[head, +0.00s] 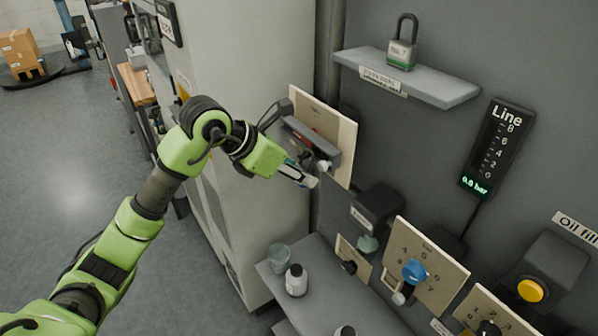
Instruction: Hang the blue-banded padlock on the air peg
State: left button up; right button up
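My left gripper (300,175) is in front of a beige panel (346,150) on the wall, close to a dark grey handle-like part (318,142) and a small white knob (323,166). Its fingers are small and partly overlapped, so I cannot tell whether they are open or hold anything. A padlock (402,54) with a dark shackle stands upright on the grey wall shelf (446,91); its band looks green. I see no clearly blue-banded padlock. No peg labelled air can be made out. My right gripper is not in view.
A gauge marked Line (497,145) reads 0.0 bar. Below are panels with a blue knob (414,271) and a yellow button (530,290). A tall pale cabinet (250,80) is behind my arm.

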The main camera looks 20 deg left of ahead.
pick_arm(q)
jog(key=o, duration=1.3)
